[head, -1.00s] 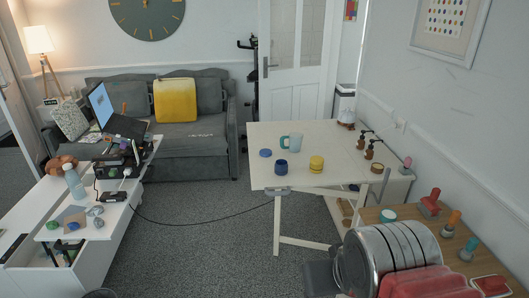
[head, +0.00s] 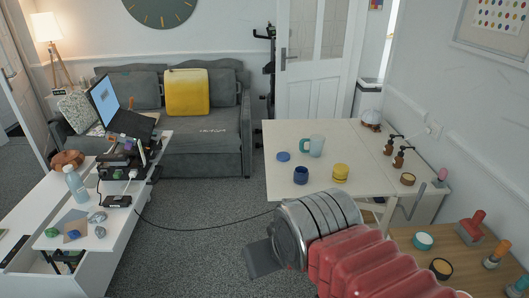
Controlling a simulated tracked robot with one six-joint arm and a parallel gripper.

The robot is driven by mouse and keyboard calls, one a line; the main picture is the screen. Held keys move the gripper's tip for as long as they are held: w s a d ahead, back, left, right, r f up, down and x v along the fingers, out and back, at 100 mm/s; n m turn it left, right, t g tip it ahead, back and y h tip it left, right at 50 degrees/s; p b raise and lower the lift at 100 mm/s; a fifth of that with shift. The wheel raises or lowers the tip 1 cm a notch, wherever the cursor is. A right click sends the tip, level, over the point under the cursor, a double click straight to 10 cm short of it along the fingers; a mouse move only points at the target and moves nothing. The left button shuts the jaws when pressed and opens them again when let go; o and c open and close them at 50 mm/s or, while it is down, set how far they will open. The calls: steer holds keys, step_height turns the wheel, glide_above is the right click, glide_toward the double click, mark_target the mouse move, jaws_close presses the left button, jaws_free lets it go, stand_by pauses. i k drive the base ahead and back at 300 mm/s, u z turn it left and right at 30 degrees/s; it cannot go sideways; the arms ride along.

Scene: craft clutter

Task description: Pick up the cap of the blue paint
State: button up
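A flat blue disc, likely the blue paint's cap (head: 283,156), lies on the pale table near its left edge. An open dark blue paint jar (head: 301,175) stands a little in front and to the right of it. A yellow jar (head: 341,172) stands right of the blue jar. My arm, with a metal wrist and red bellows, reaches in from the lower right. My gripper (head: 262,258) shows as a dark grey piece at the wrist's left end, in front of and below the table, well apart from the cap. Its fingers cannot be made out clearly.
A pale mug with a teal handle (head: 316,146) stands right of the cap. Brown pump bottles (head: 398,158) stand along the table's right side. A wooden surface (head: 462,262) at lower right holds stamps and jars.

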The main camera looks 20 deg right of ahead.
mark_target(283, 156)
steer(key=u, duration=0.25)
steer(key=i, duration=2.45)
steer(key=z, duration=1.05)
steer(key=i, duration=0.8)
steer(key=z, duration=0.5)
